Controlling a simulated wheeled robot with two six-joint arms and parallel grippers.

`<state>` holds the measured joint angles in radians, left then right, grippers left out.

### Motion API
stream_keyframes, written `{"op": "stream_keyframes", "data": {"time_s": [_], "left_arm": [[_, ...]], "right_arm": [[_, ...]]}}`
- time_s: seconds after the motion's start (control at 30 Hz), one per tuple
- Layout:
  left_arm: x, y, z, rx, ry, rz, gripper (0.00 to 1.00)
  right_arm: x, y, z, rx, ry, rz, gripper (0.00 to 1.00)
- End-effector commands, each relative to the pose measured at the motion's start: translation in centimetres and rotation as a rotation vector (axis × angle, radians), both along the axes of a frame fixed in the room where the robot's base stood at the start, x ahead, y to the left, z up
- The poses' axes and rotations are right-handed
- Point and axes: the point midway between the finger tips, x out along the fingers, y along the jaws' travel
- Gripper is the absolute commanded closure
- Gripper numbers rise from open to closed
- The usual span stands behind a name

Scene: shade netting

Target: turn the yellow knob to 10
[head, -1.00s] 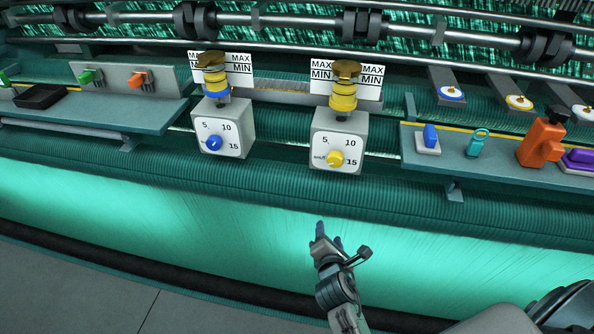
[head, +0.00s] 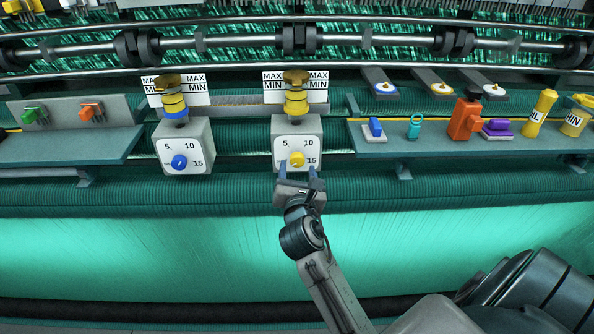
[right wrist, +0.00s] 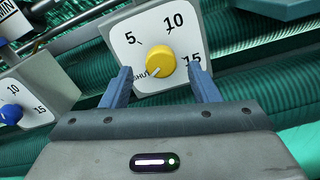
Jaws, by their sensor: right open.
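The yellow knob (head: 297,159) sits on the white dial face of a grey box (head: 284,128), marked 5, 10 and 15. In the right wrist view the yellow knob (right wrist: 160,59) has a white pointer line aimed down-left at the SHUT mark. My right gripper (head: 298,170) is open just below the knob. In the right wrist view its blue fingers (right wrist: 160,85) stand apart, one on each side below the knob, not closed on it. My left gripper is not in view.
A similar box with a blue knob (head: 179,162) stands to the left. A right shelf (head: 440,145) holds a blue switch, an orange valve (head: 466,120), a purple item (head: 497,128) and yellow bottles. The teal netting (head: 150,245) below is clear.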

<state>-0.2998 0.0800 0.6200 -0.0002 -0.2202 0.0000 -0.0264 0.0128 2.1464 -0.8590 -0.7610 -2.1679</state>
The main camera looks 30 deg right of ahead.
Motion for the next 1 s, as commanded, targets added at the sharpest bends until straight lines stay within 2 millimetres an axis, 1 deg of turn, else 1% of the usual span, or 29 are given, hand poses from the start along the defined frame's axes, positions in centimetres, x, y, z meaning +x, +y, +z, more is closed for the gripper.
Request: {"op": "stream_keyframes", "data": {"time_s": [0.03,0.2,0.53,0.67,0.7,0.77,1.0], "left_arm": [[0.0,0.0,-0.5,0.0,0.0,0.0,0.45],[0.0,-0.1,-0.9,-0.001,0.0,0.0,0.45],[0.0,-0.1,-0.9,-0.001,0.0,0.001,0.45],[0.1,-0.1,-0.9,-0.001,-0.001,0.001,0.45],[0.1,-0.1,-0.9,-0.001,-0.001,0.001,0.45],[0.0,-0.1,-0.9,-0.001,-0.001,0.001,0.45],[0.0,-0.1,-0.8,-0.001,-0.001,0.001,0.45]], "right_arm": [[0.6,-0.4,-0.2,-0.003,-0.001,0.0,0.45],[1.7,-1.0,-0.1,-0.001,0.001,0.0,0.45],[2.0,-1.2,0.0,0.001,0.001,0.0,0.45],[2.0,-1.2,0.0,0.001,0.0,0.0,0.7],[2.0,-1.2,0.0,0.001,0.0,0.0,0.78],[2.0,-1.2,0.0,0.001,0.001,0.0,0.9],[2.0,-1.2,0.0,0.013,-0.007,0.0,0.89]]}}
